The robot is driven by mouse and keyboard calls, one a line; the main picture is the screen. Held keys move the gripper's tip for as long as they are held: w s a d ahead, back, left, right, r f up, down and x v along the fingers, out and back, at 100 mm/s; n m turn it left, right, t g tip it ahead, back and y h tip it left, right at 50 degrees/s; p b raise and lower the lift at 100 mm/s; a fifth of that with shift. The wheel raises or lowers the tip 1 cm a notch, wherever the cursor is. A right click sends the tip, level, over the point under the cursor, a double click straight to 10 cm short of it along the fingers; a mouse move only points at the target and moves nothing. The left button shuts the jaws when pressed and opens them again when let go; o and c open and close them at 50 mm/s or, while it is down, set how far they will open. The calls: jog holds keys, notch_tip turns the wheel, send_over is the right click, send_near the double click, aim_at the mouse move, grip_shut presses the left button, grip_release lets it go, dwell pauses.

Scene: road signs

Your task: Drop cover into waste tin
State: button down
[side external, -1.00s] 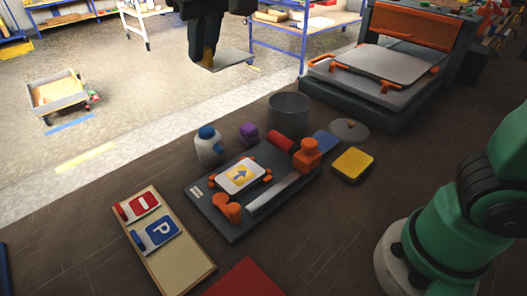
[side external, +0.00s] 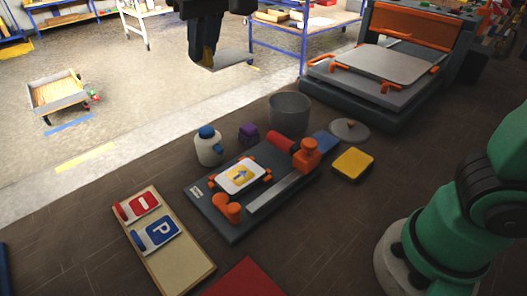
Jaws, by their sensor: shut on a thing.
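My gripper (side external: 207,62) hangs at the top of the side external view, high up and to the upper left of the waste tin. It is shut on the cover (side external: 234,58), a thin flat grey sheet that sticks out to the right of the fingers. The waste tin (side external: 289,113) is an open grey cylinder standing on the dark bench behind the sign plate. The cover is apart from the tin. The tin's inside bottom is hidden.
A dark base with an orange-clamped arrow sign (side external: 240,176) lies before the tin. A white bottle (side external: 208,148), purple block (side external: 249,133), round grey lid (side external: 349,130) and yellow sponge (side external: 352,164) are nearby. A large press (side external: 385,70) stands at right.

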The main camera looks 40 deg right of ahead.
jog(key=w+d+f, duration=0.3)
jog(key=d+f, duration=0.1)
jog(key=d, duration=0.4)
jog(key=w+d+f, duration=0.2)
jog(key=d+f, duration=0.2)
jog(key=d, duration=0.4)
jog(key=w+d+f, duration=0.3)
jog(key=d+f, duration=0.1)
jog(key=d, duration=0.4)
notch_tip(320, 180, down, 7)
jog(key=shift+s+a+r, duration=0.15)
jog(key=shift+s+a, duration=0.1)
grip_release()
jog(key=shift+r, duration=0.1)
